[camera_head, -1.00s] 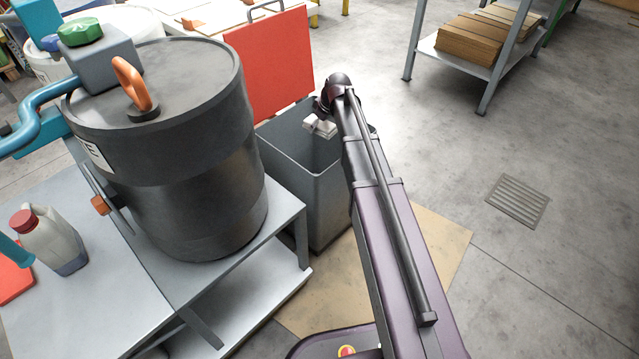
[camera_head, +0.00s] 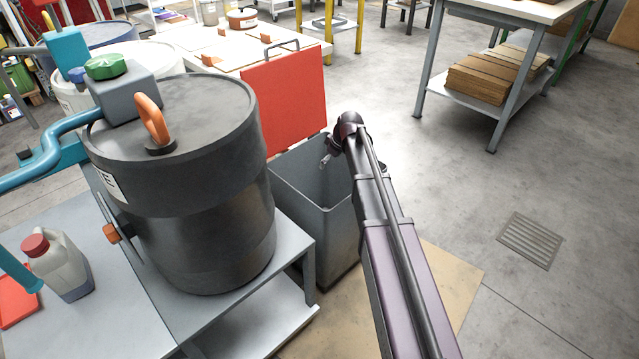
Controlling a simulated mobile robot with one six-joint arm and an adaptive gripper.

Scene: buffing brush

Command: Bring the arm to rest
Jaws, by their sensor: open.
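My arm (camera_head: 385,240) reaches forward from the bottom of the head view, beside a tall grey bin. My gripper (camera_head: 325,162) hangs at the far end of the arm, over the bin's open top as seen from here. It is small in the picture, open, and nothing shows in it. The grey bin (camera_head: 325,235) stands on the floor with its red lid panel (camera_head: 284,100) upright behind it. The bin's inside is mostly dark, and my arm hides its right side.
A large dark drum (camera_head: 190,200) with an orange ring stands on a grey bench (camera_head: 75,245) left of the bin. A jug (camera_head: 58,265) stands on that bench. A shelf table (camera_head: 510,12) with stacked boards (camera_head: 490,78) is at the back right. The floor on the right is clear, with a drain grate (camera_head: 530,240).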

